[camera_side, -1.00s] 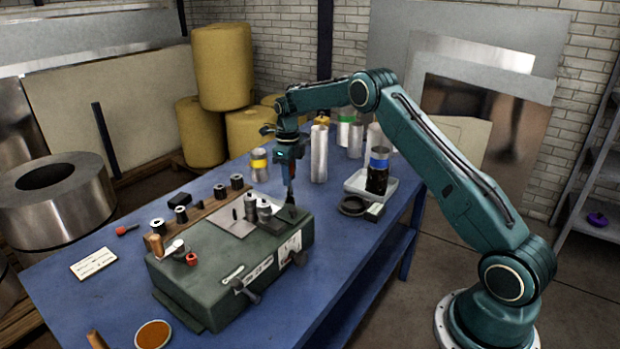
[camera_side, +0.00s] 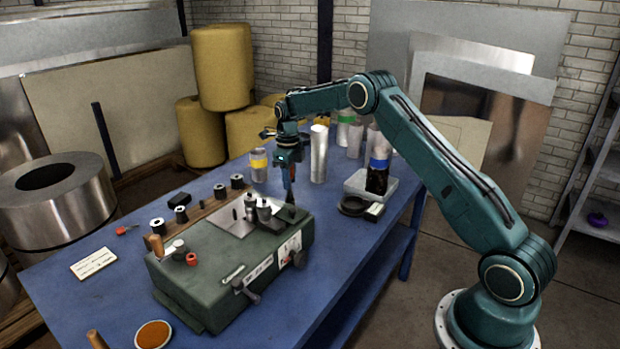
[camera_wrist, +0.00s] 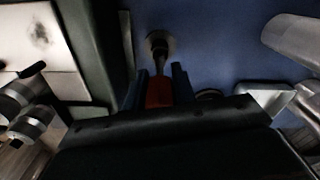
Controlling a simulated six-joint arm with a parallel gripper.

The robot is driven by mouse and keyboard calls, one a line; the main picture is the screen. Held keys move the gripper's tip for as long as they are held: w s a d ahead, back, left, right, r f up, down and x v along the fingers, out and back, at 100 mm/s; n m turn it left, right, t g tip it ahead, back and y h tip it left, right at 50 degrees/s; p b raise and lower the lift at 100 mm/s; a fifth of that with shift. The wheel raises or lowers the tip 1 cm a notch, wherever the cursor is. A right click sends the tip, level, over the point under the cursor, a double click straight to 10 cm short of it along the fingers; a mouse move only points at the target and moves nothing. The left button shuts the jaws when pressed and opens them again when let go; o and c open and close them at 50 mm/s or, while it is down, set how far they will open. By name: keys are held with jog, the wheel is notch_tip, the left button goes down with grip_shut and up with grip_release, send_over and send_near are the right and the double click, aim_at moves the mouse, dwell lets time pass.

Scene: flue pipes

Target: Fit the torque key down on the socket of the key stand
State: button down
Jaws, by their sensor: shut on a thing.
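My gripper (camera_wrist: 160,85) is shut on the red handle of the torque key (camera_wrist: 159,93). In the wrist view the key's dark shaft points away from the jaws. Its far end lies over a small round grey piece (camera_wrist: 171,42) on the blue bench, which looks like the key stand. I cannot tell whether the key's tip touches the socket or is just above it.
The green machine (camera_side: 205,283) stands close beside my gripper, with small cylinders on its top. A light tray (camera_side: 360,188) with a dark, blue-banded can is to the right. Metal tubes (camera_side: 319,154) stand behind. The blue bench (camera_side: 120,295) is mostly clear at front left.

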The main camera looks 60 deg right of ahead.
aim_at(290, 194)
jog(key=shift+f, duration=2.1)
dwell(1.6)
jog(key=c, duration=0.7)
grip_release()
jog(key=shift+c, duration=0.2)
jog(key=shift+r, duration=3.55)
